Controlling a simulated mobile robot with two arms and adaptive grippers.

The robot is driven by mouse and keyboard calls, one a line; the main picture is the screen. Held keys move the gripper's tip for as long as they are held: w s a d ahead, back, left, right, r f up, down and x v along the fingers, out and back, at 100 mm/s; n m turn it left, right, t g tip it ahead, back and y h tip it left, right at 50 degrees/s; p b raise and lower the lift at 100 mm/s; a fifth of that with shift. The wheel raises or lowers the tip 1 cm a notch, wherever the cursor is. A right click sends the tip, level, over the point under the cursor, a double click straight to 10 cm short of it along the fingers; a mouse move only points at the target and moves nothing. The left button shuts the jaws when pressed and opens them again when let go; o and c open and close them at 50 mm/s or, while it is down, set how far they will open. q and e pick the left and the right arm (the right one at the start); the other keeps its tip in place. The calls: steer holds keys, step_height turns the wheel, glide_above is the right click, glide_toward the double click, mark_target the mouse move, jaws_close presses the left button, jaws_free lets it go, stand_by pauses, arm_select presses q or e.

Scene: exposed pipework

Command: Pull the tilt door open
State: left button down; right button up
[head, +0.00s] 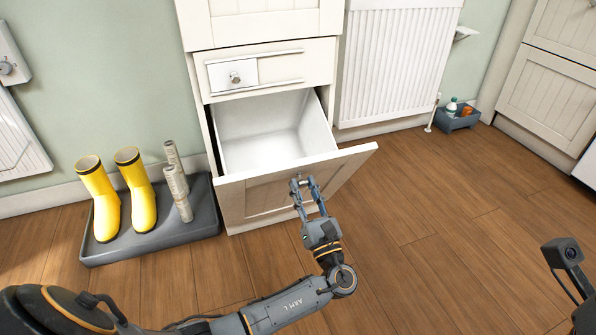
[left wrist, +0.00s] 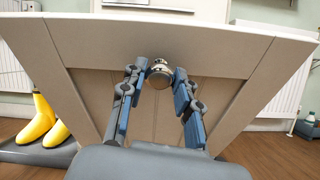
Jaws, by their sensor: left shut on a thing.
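The tilt door (head: 285,192) is a cream panel at the bottom of the cabinet, tipped outward at its top. A white bin interior (head: 268,135) shows behind it. My left gripper (head: 302,184) is at the upper middle of the door's front, shut on its round metal knob. In the left wrist view the knob (left wrist: 159,72) sits between the fingertips, and the door panel (left wrist: 90,50) fills most of the picture. My right gripper is not in view.
A grey tray (head: 150,240) with yellow boots (head: 137,185) stands left of the cabinet. A small drawer front (head: 232,76) is above the opening. A white radiator (head: 395,65) and a blue-grey caddy (head: 457,120) are to the right. The wooden floor in front is clear.

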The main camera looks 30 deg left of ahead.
arm_select(q)
steer(key=shift+s+d+f, duration=0.3)
steer(key=shift+f, duration=0.2)
steer(key=c, duration=1)
jaws_free()
steer(key=shift+o, duration=0.2)
steer(key=v, duration=1.2)
steer(key=shift+w, duration=0.1)
